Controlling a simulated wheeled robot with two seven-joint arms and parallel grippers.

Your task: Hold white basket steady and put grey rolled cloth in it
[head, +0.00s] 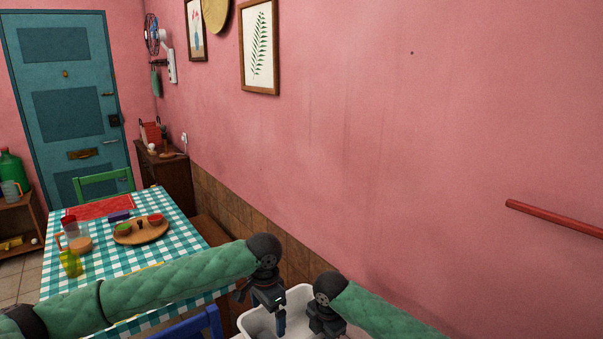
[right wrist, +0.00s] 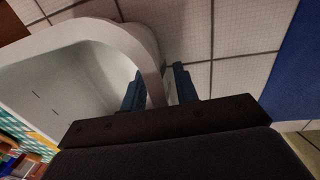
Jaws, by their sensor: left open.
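The white basket (head: 297,296) is at the bottom of the head view, partly cut off. In the right wrist view its rim and pale inner wall (right wrist: 70,75) fill the upper left. My right gripper (head: 325,325) is at its right side. In the right wrist view, the fingers of my right gripper (right wrist: 160,88) sit close on either side of the rim, one inside and one outside. My left gripper (head: 268,308) is open, pointing down over the basket's left part. I cannot make out the grey rolled cloth in either view; much of the basket's inside is hidden.
A table with a green checked cloth (head: 188,222) stands at the left, with a round wooden board (head: 150,236), a yellow bottle (head: 70,263) and cups. A blue chair back (head: 200,325) is left of the basket. The pink wall (head: 400,150) bounds the right.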

